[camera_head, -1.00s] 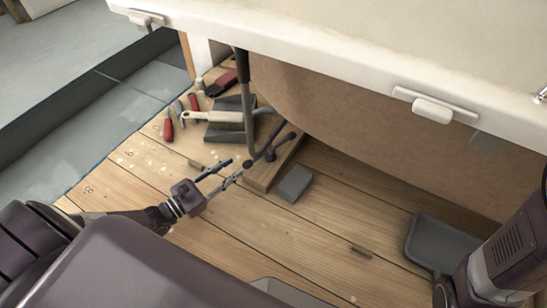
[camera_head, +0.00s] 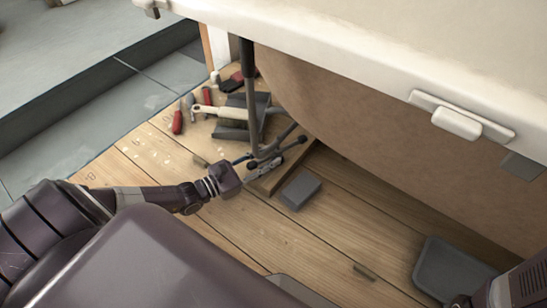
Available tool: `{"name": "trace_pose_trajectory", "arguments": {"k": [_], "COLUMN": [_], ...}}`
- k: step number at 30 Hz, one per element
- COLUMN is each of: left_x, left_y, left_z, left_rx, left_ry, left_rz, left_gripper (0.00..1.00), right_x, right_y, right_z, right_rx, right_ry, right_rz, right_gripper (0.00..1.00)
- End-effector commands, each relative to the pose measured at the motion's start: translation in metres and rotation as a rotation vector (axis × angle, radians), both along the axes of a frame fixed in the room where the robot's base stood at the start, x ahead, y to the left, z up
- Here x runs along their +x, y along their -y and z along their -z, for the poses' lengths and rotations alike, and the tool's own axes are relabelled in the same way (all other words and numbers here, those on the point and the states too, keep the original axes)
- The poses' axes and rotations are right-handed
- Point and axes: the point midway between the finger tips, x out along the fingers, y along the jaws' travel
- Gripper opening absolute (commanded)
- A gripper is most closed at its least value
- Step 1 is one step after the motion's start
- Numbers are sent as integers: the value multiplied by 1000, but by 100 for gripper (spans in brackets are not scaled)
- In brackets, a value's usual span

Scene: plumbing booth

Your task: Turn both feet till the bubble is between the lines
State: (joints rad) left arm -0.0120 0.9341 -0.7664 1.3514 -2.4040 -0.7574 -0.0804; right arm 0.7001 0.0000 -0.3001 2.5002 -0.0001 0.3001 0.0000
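A dark metal leg (camera_head: 248,85) stands under the pale tub's rim. Its lower end, with dark round-ended bars (camera_head: 290,133), is at a wooden board on the floor. My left gripper (camera_head: 259,165) is at the leg's lower end, with its fingers low beside it. Whether the fingers touch or close on the foot cannot be told. A second foot is not clearly visible. No bubble or level lines can be made out. My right arm shows at the lower right edge, but its gripper is out of view.
The tub rim (camera_head: 350,62) overhangs the wooden floor, with a white block on a plate (camera_head: 456,122) on its side. Tools, including red-handled ones (camera_head: 177,122), lie behind the leg. A grey block (camera_head: 300,192) and a dark grey tray (camera_head: 452,268) lie to the right.

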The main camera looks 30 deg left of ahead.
Motion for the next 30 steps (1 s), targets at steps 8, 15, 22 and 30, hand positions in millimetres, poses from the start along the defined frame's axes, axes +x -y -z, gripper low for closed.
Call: {"name": "trace_pose_trajectory", "arguments": {"k": [8, 15, 22, 30], "left_x": [18, 18, 18, 18], "left_y": [8, 8, 8, 8], "left_z": [0, 0, 0, 0], "left_rx": [1, 0, 0, 0], "left_ry": [0, 0, -1, -1], "left_rz": [0, 0, 0, 0], "left_gripper": [28, 25, 0, 0], "right_x": [0, 0, 0, 0], "right_y": [0, 0, 0, 0], "right_z": [11, 10, 10, 10], "right_rx": [0, -1, -1, -1], "right_ry": [0, 1, 1, 1], "right_rz": [0, 0, 0, 0], "right_gripper": [28, 28, 28, 28]}}
